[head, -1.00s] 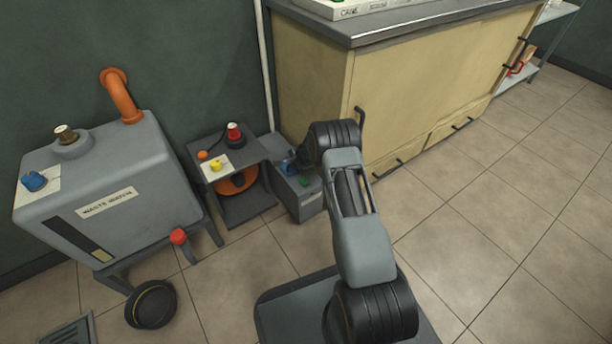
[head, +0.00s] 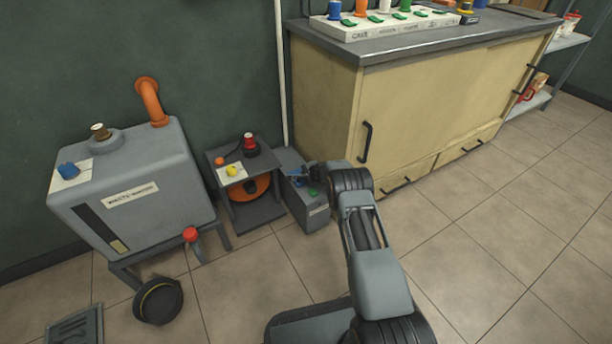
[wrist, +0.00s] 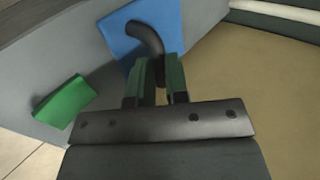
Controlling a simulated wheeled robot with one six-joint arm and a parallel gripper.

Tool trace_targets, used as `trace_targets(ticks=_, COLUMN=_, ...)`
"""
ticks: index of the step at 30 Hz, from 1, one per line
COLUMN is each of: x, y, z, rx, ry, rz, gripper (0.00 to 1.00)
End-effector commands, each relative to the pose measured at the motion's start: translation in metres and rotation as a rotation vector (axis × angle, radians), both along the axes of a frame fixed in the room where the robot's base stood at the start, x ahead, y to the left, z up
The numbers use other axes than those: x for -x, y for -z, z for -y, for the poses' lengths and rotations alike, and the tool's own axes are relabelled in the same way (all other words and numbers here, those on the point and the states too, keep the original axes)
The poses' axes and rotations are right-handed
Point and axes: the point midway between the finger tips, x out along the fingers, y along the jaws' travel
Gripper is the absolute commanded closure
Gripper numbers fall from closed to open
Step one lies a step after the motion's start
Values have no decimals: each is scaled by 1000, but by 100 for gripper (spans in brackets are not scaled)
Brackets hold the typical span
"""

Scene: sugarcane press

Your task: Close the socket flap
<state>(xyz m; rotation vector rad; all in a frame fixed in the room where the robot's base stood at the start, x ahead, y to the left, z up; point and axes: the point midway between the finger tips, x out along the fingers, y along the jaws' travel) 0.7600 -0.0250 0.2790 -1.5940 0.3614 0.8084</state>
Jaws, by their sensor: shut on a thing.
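A grey box (head: 312,217) stands on the floor between the small shelf stand and the cabinet. A blue flap (head: 294,182) is on its top, partly hidden by my arm. In the wrist view the blue flap (wrist: 128,45) carries a black curved handle (wrist: 147,36). My gripper (wrist: 159,85) has its two green-padded fingers closed around the lower end of this handle. It is close to the box top in the head view (head: 308,172), where the fingers are too small to make out. The socket under the flap is hidden.
A green piece (wrist: 62,100) sits on the box beside the flap. The beige cabinet (head: 420,110) is close on the right. A stand with an orange reel (head: 248,188) and a grey waste tank (head: 140,190) are on the left. The tiled floor (head: 490,250) in front is clear.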

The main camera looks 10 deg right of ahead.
Motion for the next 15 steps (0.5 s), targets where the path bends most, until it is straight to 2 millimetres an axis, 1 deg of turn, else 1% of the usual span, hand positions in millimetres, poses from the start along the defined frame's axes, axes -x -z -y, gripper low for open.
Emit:
trace_targets(ticks=1, x=10, y=19, z=2, rx=10, ry=-1, rz=-32, gripper=100)
trace_targets(ticks=2, x=10, y=19, z=2, rx=11, ry=-1, rz=-32, gripper=100)
trace_targets(ticks=3, x=10, y=19, z=3, rx=11, ry=0, rz=-32, gripper=82)
trace_targets(ticks=6, x=10, y=19, z=2, rx=11, ry=1, rz=-32, gripper=74)
trace_targets(ticks=11, x=11, y=18, z=2, rx=8, ry=3, rz=-32, gripper=74)
trace_targets(ticks=15, x=14, y=12, z=3, rx=6, ry=4, rz=-33, gripper=74)
